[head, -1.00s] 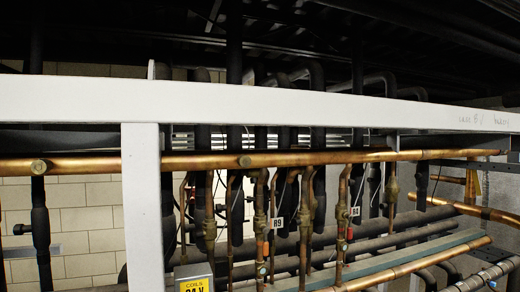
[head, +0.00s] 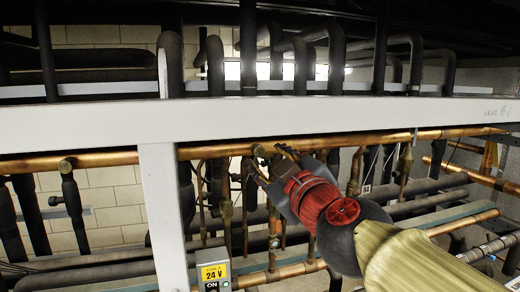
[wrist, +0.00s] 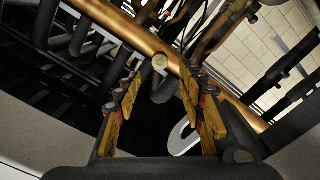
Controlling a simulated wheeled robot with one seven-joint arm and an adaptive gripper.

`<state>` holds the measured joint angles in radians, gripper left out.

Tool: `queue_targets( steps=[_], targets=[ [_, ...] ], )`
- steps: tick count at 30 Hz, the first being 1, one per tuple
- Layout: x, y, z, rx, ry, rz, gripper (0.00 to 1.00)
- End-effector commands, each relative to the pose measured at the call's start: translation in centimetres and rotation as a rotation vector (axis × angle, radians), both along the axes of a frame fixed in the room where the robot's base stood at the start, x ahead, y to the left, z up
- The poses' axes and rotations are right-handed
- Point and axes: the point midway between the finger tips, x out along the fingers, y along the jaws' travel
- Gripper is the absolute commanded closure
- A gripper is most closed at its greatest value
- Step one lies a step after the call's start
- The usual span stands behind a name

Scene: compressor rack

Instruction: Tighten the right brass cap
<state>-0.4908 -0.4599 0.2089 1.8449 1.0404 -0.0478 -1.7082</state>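The right brass cap (head: 259,150) is a small round fitting on the long copper pipe (head: 110,159), right of the white post. In the wrist view the cap (wrist: 160,62) faces me as a pale disc with a dark centre. My gripper (head: 268,159) is at the cap, its fingers spread and empty. In the wrist view my gripper (wrist: 160,85) has its yellow-padded fingers apart, with the cap just beyond and between their tips. No contact with the cap is visible. The left brass cap (head: 66,165) sits on the same pipe, left of the post.
A white beam (head: 300,118) runs just above the copper pipe. A white post (head: 163,215) stands left of my gripper. Dark insulated pipes and thin copper lines crowd behind and below.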

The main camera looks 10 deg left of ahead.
Motion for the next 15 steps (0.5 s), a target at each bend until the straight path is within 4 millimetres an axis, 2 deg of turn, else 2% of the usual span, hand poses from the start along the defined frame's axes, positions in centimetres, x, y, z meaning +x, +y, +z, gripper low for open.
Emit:
queue_targets(
  steps=[15],
  targets=[
    [6.1, 2.9, -0.1, -0.001, 0.000, -0.001, 0.60]
  ],
)
